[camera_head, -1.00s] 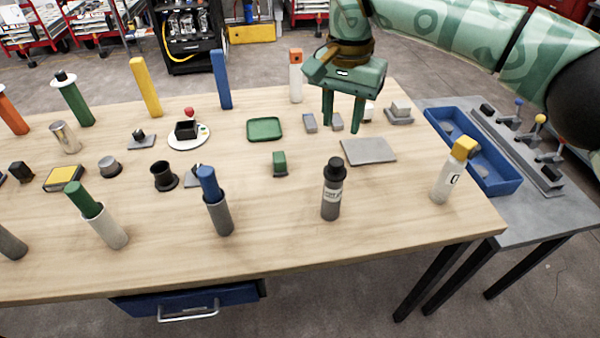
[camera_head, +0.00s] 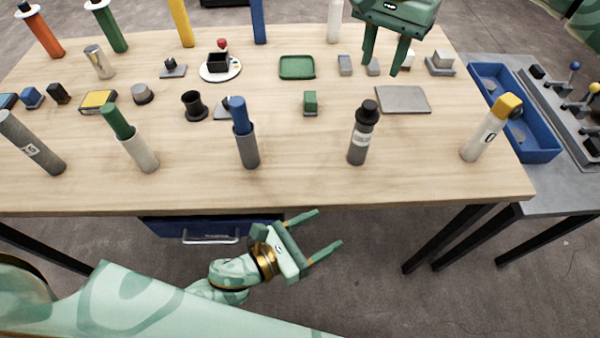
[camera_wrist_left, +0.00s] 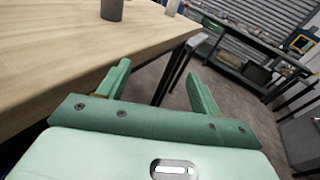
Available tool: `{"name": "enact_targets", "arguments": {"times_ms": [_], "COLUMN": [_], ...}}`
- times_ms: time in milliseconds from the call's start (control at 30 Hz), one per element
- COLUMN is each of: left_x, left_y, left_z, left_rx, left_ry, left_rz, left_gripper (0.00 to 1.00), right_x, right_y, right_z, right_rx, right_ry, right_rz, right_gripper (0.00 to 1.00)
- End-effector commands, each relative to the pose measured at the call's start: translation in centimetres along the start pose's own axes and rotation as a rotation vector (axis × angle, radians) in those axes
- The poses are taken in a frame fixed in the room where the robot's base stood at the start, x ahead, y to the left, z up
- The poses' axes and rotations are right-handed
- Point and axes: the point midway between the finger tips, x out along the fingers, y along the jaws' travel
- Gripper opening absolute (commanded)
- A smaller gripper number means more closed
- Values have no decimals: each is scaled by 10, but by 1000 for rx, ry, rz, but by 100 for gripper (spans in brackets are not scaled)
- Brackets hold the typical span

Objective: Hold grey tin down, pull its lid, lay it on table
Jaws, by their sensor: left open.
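The grey tin (camera_head: 357,150) stands upright near the front of the table, right of centre, with a pale label and a black lid (camera_head: 367,112) on top. The lower part of a grey cylinder, likely this tin, shows at the top of the left wrist view (camera_wrist_left: 112,9). My left gripper (camera_head: 328,227) is open and empty, in front of the table's front edge and apart from the tin. My right gripper (camera_head: 381,68) has its fingers apart and empty, pointing down over the back right of the table, behind the tin.
A white bottle with a yellow cap (camera_head: 484,130) stands right of the tin. A grey cylinder with a blue top (camera_head: 247,150) stands to its left. A flat grey plate (camera_head: 403,100) lies behind it. A blue tray (camera_head: 541,155) is on the side table.

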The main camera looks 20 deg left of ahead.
Motion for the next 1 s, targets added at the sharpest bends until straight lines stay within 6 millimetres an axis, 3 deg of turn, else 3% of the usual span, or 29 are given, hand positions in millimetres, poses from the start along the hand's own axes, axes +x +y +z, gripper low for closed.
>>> {"name": "enact_targets", "arguments": {"times_ms": [33, 100, 200, 300, 467, 567, 1000], "left_x": [4, 10, 14, 17, 28, 45, 145], "left_y": [7, 34, 66, 85, 95, 96, 102], "left_z": [28, 49, 62, 70, 75, 77, 87], "left_rx": [118, 168, 138, 110, 94, 94, 91], "left_ry": [-52, -81, -91, -98, -102, -103, -101], "left_rz": [-17, 2, 40, 64, 76, 76, 77], "left_gripper": [65, 65, 65, 65, 65, 65, 65], "right_x": [0, 0, 0, 0, 0, 0, 0], "right_y": [0, 0, 0, 0, 0, 0, 0], "right_z": [0, 0, 0, 0, 0, 0, 0], "right_rx": [0, 0, 0, 0, 0, 0, 0], "right_ry": [0, 0, 0, 0, 0, 0, 0], "right_rz": [0, 0, 0, 0, 0, 0, 0], "right_gripper": [36, 36, 36, 36, 36, 36, 36]}}
